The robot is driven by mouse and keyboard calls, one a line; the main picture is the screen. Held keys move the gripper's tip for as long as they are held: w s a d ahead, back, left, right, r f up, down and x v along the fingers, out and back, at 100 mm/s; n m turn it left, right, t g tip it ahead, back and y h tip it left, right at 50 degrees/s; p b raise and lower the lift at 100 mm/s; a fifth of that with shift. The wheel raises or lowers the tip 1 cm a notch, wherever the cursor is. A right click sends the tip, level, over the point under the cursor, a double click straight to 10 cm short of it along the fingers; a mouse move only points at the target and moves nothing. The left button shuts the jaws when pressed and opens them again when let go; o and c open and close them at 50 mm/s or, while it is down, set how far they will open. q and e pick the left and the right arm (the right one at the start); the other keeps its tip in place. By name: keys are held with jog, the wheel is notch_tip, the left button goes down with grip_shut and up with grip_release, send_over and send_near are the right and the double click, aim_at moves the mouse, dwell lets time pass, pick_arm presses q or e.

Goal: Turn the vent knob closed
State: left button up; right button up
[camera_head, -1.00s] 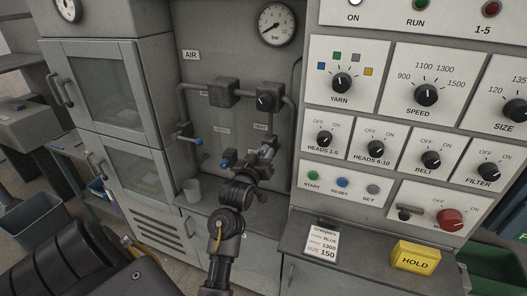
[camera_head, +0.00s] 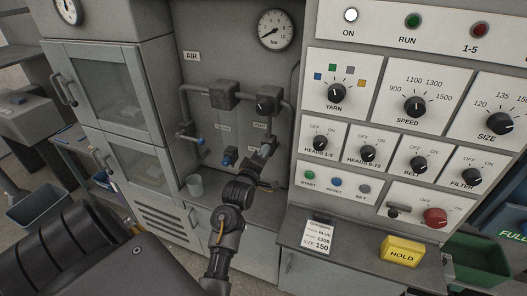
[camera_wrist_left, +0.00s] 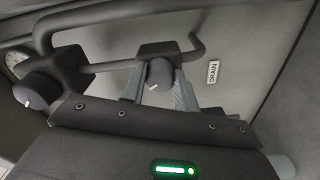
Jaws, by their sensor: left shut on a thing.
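The vent knob (camera_wrist_left: 158,73) is a dark round knob with a white pointer mark, on a pipe fitting in the air panel. In the left wrist view it sits between the two grey fingers of my left gripper (camera_wrist_left: 163,92), which is shut on it. In the head view my left gripper (camera_head: 264,152) is at the panel just below the VENT label (camera_head: 260,125). There the gripper hides most of the knob. The pointer mark slants in the wrist view. My right gripper is in neither view.
Above the gripper are a regulator with a black knob (camera_head: 266,104) and a pressure gauge (camera_head: 276,30). A cup (camera_head: 195,186) stands on the ledge. The control panel (camera_head: 345,122) juts out close on the right.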

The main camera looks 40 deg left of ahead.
pick_arm(q)
jog(key=shift+r+n+p, duration=0.15)
jog(key=shift+n+p, duration=0.5)
jog(key=shift+n, duration=0.95)
jog(key=o, duration=1)
jog(key=b+v, duration=0.3)
jog(key=v, duration=0.7)
jog(key=shift+s+d+b, duration=0.15)
jog(key=shift+s+b, duration=0.15)
jog(key=shift+b, duration=0.1)
